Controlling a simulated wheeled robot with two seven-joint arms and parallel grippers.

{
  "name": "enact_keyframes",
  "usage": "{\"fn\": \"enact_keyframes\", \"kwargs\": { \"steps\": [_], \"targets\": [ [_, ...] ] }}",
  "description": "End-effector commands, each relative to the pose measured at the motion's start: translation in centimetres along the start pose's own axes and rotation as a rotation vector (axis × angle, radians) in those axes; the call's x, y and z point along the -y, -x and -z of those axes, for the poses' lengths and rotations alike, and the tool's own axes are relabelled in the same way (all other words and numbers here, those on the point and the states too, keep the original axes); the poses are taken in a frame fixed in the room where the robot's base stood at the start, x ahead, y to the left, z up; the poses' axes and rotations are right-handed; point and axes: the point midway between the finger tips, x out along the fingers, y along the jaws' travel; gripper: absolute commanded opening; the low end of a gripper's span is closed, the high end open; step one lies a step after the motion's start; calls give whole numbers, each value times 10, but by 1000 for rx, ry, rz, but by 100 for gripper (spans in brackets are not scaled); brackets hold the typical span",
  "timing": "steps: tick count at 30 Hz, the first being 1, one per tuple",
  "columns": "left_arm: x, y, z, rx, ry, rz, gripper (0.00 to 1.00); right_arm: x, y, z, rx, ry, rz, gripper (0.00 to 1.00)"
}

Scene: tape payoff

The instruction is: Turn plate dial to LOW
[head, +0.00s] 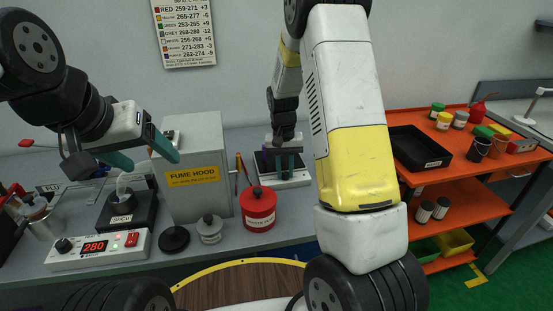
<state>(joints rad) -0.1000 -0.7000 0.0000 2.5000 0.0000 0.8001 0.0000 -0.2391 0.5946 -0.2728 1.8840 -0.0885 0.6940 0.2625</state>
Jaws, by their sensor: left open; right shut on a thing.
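A white plate unit (297,181) with a black top stands on the bench right of the fume hood. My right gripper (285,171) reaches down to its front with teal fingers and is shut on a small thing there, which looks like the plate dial. The fingers hide the dial, so its setting cannot be read. My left gripper (146,153) is open and empty, with its teal fingers apart, left of the fume hood and above a small pale vessel (124,187) on a black stand.
A controller (97,250) reading 280 sits at the front left. The grey fume hood box (193,195) stands between my grippers. A red waste can (258,209), grey weight (209,230) and black disc (174,239) are in front. Orange shelves (450,166) stand right.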

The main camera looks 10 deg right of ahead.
Motion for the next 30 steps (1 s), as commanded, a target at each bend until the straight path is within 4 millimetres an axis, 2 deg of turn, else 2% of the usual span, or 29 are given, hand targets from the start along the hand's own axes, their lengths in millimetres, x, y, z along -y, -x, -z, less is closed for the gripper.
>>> {"fn": "enact_keyframes", "kwargs": {
  "steps": [18, 30],
  "targets": [
    [0, 0, 0, 0, 0, 0, 71, 0, 1, 2, 24, -550, 1, 0],
    [0, 0, 0, 0, 0, 0, 71, 0, 1, 2, 34, -735, 2, 0]
  ]
}}
